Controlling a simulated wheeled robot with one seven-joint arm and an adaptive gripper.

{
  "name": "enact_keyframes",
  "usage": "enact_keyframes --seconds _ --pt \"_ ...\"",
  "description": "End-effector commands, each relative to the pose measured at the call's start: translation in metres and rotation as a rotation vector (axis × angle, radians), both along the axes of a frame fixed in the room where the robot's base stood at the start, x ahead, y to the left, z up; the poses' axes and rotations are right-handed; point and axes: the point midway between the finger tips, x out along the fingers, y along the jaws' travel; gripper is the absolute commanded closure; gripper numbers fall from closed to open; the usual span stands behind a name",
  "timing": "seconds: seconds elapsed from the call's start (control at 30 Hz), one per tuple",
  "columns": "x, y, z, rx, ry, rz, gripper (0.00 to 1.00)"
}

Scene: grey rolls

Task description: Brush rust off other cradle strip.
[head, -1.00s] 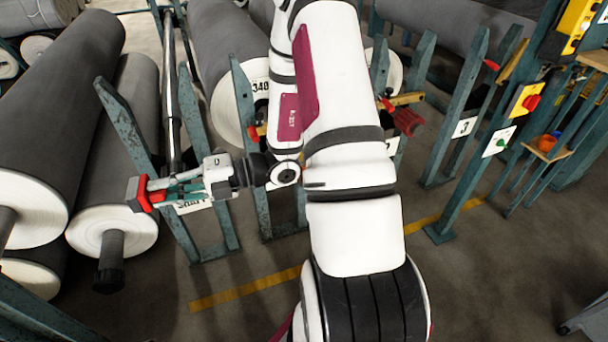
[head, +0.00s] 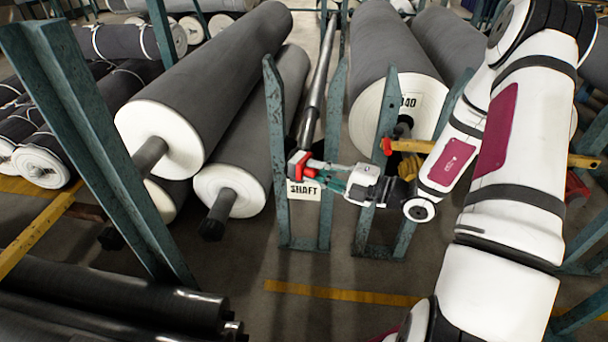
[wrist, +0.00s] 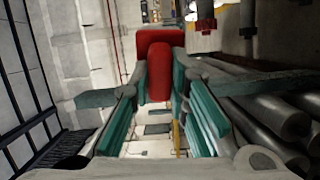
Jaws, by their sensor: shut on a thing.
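My gripper (head: 322,174), with teal fingers, is shut on a red-handled tool (head: 303,163), seemingly the brush. In the wrist view the red handle (wrist: 160,80) is between the two fingers, with a wider red block behind it. Its bristles cannot be made out. In the head view the gripper is level, pointing left, in front of the teal cradle posts marked by a white SHAFT sign (head: 304,191). A long grey shaft (head: 318,85) lies behind these posts. I cannot make out a rusty strip or whether the tool touches anything.
Another roll numbered 340 (head: 385,70) is behind my arm. Dark glossy rolls (head: 110,300) lie at lower left. Floor with a yellow line (head: 340,293) is clear in front of the posts.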

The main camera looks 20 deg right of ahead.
Motion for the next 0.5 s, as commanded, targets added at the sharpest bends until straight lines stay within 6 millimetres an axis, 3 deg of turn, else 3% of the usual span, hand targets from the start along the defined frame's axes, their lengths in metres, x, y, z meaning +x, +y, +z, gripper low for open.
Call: enact_keyframes --seconds 0.03,0.23,0.5 --pt "0.007 -0.019 -0.021 0.024 0.018 -0.055 1.0" --pt "0.024 -0.086 -0.078 0.118 0.078 -0.255 1.0" --pt "0.026 -0.177 -0.159 0.268 0.128 -0.528 1.0"
